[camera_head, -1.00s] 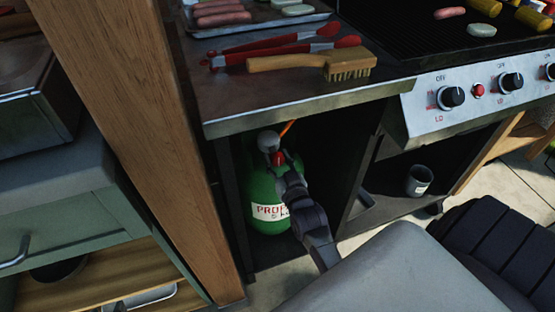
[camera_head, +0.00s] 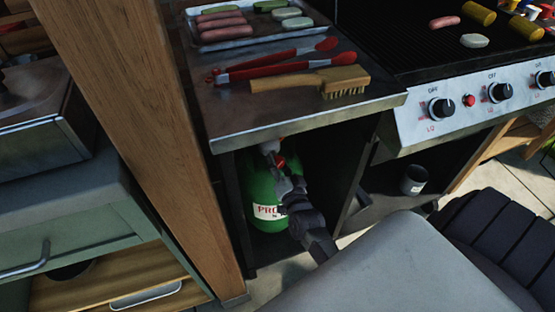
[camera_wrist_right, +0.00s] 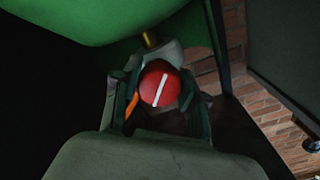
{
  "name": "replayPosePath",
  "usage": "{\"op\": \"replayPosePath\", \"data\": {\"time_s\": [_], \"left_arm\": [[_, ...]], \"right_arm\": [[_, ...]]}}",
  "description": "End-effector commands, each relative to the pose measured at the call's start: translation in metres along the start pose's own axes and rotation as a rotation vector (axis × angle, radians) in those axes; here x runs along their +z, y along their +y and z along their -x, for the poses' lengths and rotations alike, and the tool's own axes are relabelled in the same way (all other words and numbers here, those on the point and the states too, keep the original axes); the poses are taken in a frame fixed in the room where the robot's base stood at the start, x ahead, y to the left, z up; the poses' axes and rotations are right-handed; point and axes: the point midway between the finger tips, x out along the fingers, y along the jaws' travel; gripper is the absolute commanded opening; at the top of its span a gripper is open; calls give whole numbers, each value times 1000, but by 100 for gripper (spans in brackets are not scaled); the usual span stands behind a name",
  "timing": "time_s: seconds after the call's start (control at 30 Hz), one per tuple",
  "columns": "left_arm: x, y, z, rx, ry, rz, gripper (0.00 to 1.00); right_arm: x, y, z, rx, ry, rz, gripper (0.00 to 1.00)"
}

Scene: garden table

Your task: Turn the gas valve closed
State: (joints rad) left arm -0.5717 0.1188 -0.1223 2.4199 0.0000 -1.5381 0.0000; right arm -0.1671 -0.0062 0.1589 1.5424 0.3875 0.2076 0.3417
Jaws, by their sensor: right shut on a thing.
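The green propane tank (camera_head: 262,192) stands upright in the open cabinet under the grill's side shelf. Its red round valve knob shows in the right wrist view (camera_wrist_right: 160,84), with a white line that runs diagonally, from lower left to upper right. My right gripper (camera_head: 283,172) reaches into the cabinet at the top of the tank. In the right wrist view its fingers (camera_wrist_right: 159,92) stand on both sides of the knob and are shut on it. In the head view the gripper and wrist cover part of the tank and its label. My left gripper is not in view.
The side shelf (camera_head: 300,122) overhangs the cabinet and holds a brush (camera_head: 350,80), red tongs (camera_head: 285,68) and a food tray (camera_head: 237,33). A wooden post (camera_head: 150,130) stands left of the cabinet. A dark cup (camera_head: 413,180) sits in the right compartment.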

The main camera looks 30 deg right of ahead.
Motion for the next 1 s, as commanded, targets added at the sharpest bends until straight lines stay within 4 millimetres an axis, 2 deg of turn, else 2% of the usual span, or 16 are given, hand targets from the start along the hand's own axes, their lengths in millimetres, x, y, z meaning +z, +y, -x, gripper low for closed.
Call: {"op": "replayPosePath", "data": {"time_s": [0.2, 0.4, 0.7, 1.0], "left_arm": [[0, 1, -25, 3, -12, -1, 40], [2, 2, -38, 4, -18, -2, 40], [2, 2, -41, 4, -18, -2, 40], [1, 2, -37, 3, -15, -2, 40]], "right_arm": [[0, 0, 0, 1, -2, -204, 8], [0, 0, 0, 1, -2, -393, 8], [0, 0, 0, 2, -2, -640, 8], [0, 0, 1, 2, -1, -793, 8]]}}
